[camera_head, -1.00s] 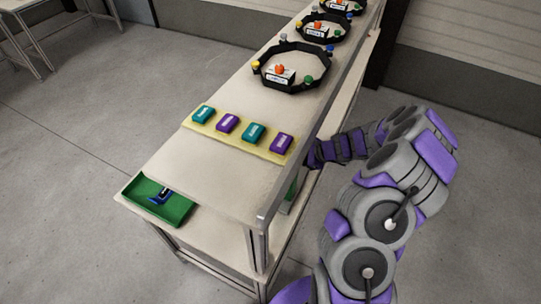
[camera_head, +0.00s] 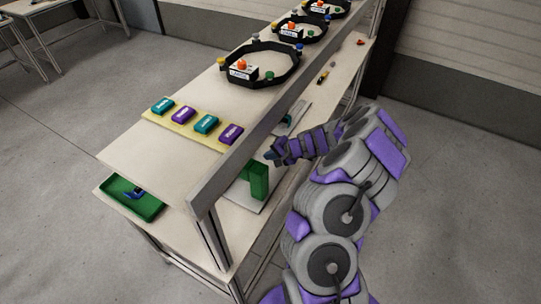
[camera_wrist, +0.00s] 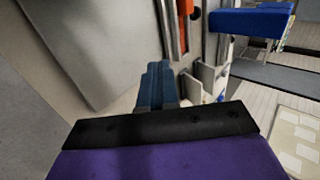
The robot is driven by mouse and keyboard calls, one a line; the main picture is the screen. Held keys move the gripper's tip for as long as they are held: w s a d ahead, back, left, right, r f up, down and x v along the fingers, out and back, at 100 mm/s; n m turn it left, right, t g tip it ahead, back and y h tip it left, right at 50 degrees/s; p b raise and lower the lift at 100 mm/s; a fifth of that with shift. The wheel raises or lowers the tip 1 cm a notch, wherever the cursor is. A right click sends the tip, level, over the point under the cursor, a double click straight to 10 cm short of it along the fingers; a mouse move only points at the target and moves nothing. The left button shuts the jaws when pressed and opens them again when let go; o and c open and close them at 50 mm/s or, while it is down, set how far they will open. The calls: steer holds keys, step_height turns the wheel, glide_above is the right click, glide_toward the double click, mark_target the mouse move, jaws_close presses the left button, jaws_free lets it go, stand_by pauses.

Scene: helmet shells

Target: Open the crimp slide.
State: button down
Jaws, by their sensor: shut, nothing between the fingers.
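My gripper (camera_head: 276,152) is at the right side of the bench, beside the lower shelf. In the wrist view its blue fingers (camera_wrist: 157,86) are together and hold nothing. I cannot tell for sure which part is the crimp slide. In the wrist view, pale grey brackets (camera_wrist: 204,84) stand just right of the fingertips, and an orange-red upright strip (camera_wrist: 172,30) is above them. A blue block (camera_wrist: 250,21) is at the upper right. I cannot tell whether the fingers touch anything. In the head view, a green block (camera_head: 258,181) stands on the lower shelf, near my gripper.
The bench top (camera_head: 140,158) overhangs the lower shelf, with its metal edge (camera_head: 240,160) beside my arm. On top are black octagonal rings (camera_head: 290,75) and a yellow strip (camera_head: 190,133) bearing teal and purple blocks. A green tray (camera_head: 118,200) is at the shelf's left end.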

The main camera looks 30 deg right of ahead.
mark_target(255, 158)
steer(key=w+f, duration=0.1)
steer(key=w+f+b, duration=0.1)
steer(key=f, duration=0.1)
steer(key=w+f+b, duration=0.1)
steer(key=w+f, duration=0.1)
steer(key=shift+a, duration=0.35)
steer(key=w+a, duration=0.3)
steer(key=shift+a+r, duration=0.15)
steer(key=shift+r, duration=0.2)
steer(key=shift+d, duration=0.35)
steer(key=shift+w+d+b, duration=0.1)
steer(key=shift+w+b, duration=0.2)
steer(key=shift+b, duration=0.2)
steer(key=shift+w+a+f, duration=0.15)
steer(key=shift+w+a, duration=0.35)
steer(key=shift+a, duration=0.15)
steer(key=shift+s+a, duration=0.15)
steer(key=shift+a, duration=0.15)
steer(key=shift+s+d+r, duration=0.15)
steer(key=shift+d+r, duration=0.2)
steer(key=shift+d, duration=0.1)
steer(key=p+v, duration=0.4)
steer(key=v, duration=1.2)
steer(key=shift+s+r, duration=0.25)
steer(key=shift+s, duration=0.05)
